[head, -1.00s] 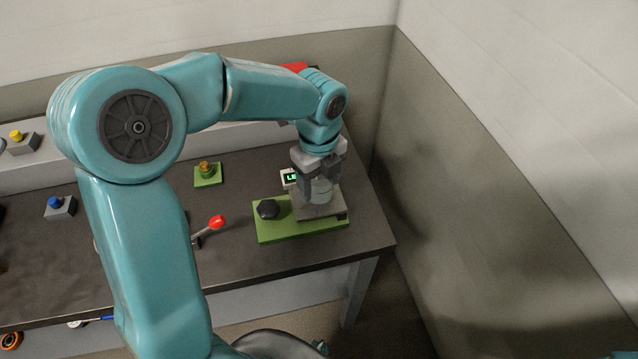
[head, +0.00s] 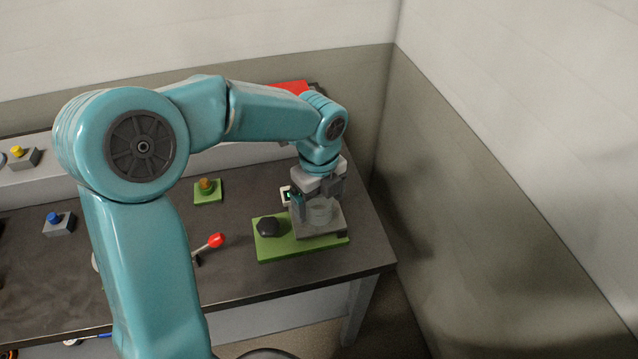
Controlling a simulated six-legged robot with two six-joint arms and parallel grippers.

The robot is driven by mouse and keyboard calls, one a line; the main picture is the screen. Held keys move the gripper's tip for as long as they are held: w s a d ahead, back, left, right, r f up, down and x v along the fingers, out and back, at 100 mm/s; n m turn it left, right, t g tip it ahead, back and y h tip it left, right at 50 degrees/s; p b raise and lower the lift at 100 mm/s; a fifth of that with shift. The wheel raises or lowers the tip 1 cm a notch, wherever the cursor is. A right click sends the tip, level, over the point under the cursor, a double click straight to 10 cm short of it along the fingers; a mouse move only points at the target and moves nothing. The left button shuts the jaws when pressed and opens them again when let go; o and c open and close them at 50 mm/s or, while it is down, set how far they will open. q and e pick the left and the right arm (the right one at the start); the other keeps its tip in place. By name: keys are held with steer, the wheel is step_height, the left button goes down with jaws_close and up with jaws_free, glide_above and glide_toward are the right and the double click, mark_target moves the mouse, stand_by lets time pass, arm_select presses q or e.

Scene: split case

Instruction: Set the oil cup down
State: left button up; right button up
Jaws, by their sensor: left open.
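The oil cup (head: 320,211) is a clear, pale cup. It stands on the grey block (head: 318,231) at the right end of a green plate (head: 270,250) on the bench. My left gripper (head: 317,203) is open and points down right at the cup, with its fingers at the cup's upper part. The fingers partly hide the cup, and I cannot tell whether they touch it. My right gripper is not in view.
A black knob (head: 268,227) sits on the green plate beside the block. A red-tipped lever (head: 215,241), a small green plate with a brass part (head: 207,189) and a blue button box (head: 57,223) stand to the left. A wall closes the right side.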

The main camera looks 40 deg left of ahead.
arm_select(q)
step_height(320, 180, up, 11)
steer(key=shift+r+p, duration=0.2)
steer(key=shift+p, duration=0.25)
steer(key=shift+s+d, duration=0.1)
steer(key=shift+s, duration=0.05)
